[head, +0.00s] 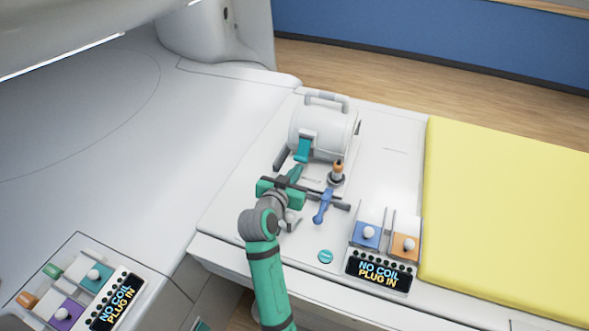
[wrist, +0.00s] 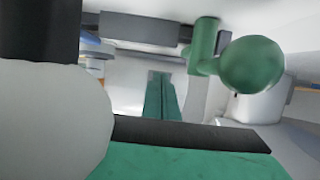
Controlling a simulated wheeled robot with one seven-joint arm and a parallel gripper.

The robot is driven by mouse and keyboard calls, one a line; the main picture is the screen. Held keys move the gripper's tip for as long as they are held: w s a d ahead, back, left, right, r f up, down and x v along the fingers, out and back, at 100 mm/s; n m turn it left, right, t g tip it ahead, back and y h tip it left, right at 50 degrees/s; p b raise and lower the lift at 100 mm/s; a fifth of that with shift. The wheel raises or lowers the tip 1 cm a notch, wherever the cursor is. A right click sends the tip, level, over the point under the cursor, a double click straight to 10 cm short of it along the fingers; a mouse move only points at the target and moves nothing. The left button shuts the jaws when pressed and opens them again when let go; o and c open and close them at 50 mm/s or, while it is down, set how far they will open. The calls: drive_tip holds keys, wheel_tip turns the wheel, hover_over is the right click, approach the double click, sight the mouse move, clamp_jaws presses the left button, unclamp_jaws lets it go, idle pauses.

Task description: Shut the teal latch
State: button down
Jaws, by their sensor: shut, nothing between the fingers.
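The teal latch (head: 303,151) is at the front of the white cylindrical unit, beside a dark bar. In the wrist view its lever ends in a large round knob (wrist: 251,65), close to the camera and right of my fingers. My gripper (head: 297,170) is just in front of the latch in the head view, its dark green fingers together. The fingers also show in the wrist view (wrist: 160,76), shut and empty, left of the knob and visibly apart from it in the picture. The head view does not show clearly whether they touch the latch.
A blue lever (head: 322,206) and an orange-topped plug (head: 337,172) stand right of my gripper. Coil boxes and a display panel (head: 380,272) are at the front right, a yellow pad (head: 510,220) beyond. The white surface between plug and pad is mostly clear.

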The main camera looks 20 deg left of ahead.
drive_tip(key=shift+w+a+f, duration=0.1)
drive_tip(key=shift+w+f, duration=0.6)
drive_tip(key=shift+w, duration=0.15)
drive_tip(key=shift+w+f, duration=0.1)
drive_tip(key=shift+w, duration=0.05)
drive_tip(key=shift+s+a, duration=0.2)
drive_tip(key=shift+a, duration=0.05)
drive_tip(key=shift+d, duration=0.5)
drive_tip(key=shift+a, duration=0.1)
drive_tip(key=shift+a, duration=0.2)
